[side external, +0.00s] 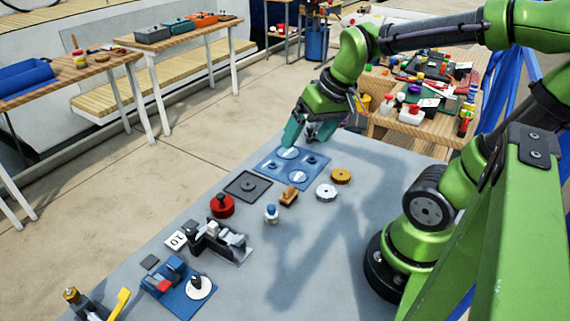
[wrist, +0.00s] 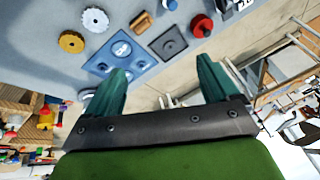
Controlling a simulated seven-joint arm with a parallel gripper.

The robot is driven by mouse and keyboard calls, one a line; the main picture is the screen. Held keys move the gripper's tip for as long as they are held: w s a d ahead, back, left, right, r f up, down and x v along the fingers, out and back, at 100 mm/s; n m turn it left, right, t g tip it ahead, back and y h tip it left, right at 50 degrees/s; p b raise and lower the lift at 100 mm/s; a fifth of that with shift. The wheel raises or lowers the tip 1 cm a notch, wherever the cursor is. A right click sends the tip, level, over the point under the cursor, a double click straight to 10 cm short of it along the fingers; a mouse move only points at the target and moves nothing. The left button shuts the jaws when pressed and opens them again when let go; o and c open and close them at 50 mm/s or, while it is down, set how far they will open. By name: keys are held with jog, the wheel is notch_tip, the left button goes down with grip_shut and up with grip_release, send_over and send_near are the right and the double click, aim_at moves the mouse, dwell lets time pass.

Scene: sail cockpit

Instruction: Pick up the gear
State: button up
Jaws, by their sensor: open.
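A brass-yellow gear (side external: 341,175) lies flat on the grey table, right of the blue plate. A grey-white gear (side external: 326,192) lies just in front of it. In the wrist view the yellow gear (wrist: 71,41) and white gear (wrist: 95,19) show at upper left, apart from my fingers. The blue plate (side external: 269,169) carries pegs and pale round discs; it also shows in the wrist view (wrist: 101,66). My gripper (side external: 307,133) is open above the plate's far end, with nothing seen between its teal fingers (wrist: 160,72). The left finger hides part of the plate in the wrist view.
A dark square plate (side external: 248,186), red knob (side external: 222,206), tan block (side external: 288,195) and small blue-topped bottle (side external: 271,214) stand nearby. A grey-black fixture (side external: 220,242) is nearer the front. A cluttered wooden bench (side external: 408,129) stands behind. The table's right front is clear.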

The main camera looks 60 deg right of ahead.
aim_at(325, 190)
jog(key=s+d+f+n+g, duration=0.1)
jog(key=d+f+n+g, duration=0.35)
jog(key=d, duration=0.45)
jog(key=shift+h, duration=0.3)
notch_tip(325, 190, down, 16)
jog(key=shift+a+r, duration=0.1)
jog(key=shift+a, duration=0.05)
jog(key=shift+c, duration=0.5)
